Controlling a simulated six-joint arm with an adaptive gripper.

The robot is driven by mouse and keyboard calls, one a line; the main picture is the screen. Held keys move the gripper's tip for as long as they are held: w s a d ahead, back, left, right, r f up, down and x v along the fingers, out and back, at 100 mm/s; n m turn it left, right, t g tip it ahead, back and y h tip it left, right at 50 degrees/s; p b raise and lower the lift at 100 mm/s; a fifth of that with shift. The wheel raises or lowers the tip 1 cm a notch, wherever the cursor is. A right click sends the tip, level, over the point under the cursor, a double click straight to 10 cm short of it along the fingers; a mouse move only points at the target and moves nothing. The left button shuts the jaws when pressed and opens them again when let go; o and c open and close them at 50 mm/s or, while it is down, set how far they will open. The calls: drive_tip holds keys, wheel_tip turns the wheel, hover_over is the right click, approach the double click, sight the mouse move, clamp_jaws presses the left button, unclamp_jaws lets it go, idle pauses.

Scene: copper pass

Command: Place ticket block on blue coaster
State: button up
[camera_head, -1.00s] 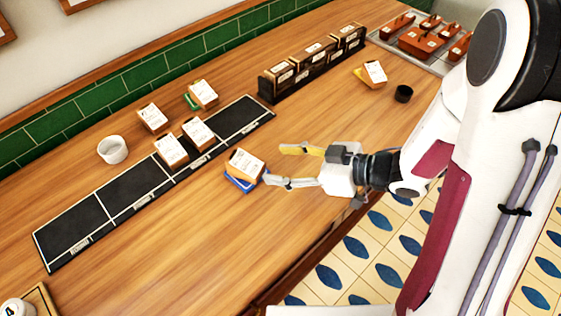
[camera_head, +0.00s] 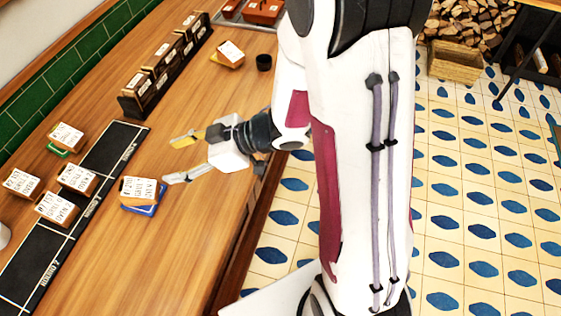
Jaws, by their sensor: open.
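A ticket block (camera_head: 139,188) with a white, printed top and wooden sides rests on the blue coaster (camera_head: 138,210). The coaster lies on the counter, and its blue edge shows below and beside the block. My gripper (camera_head: 173,162) is open and empty, just to the right of the block and apart from it. Its two fingers point left toward the block. More ticket blocks stand to the left: one on a green coaster (camera_head: 57,151), two on the black mat (camera_head: 88,165), and one on the counter (camera_head: 22,184).
A dark block holder (camera_head: 165,72) stands at the upper left. A small black cup (camera_head: 264,62) and a ticket block on a yellow coaster (camera_head: 229,54) are at the top. The wooden counter (camera_head: 190,250) is clear below my gripper. Its edge drops to the tiled floor (camera_head: 460,220).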

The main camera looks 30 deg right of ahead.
drive_tip(key=w+d+r+m+t+h, duration=0.3)
drive_tip(key=w+d+r+h, duration=0.25)
drive_tip(key=d, duration=0.35)
drive_tip(key=s+d+r+m+h, duration=0.6)
drive_tip(key=s+d+r+h, duration=0.15)
drive_tip(key=d, duration=0.35)
drive_tip(key=s+a+m+g+y, duration=0.1)
drive_tip(key=s+a+m+g, duration=0.1)
drive_tip(key=s, duration=0.7)
drive_tip(key=s+a+m+g+y, duration=0.1)
drive_tip(key=s+a+m, duration=0.1)
drive_tip(key=s, duration=0.7)
drive_tip(key=shift+s+a+r+g, duration=0.2)
drive_tip(key=shift+s+a+g, duration=0.15)
drive_tip(key=shift+a, duration=0.2)
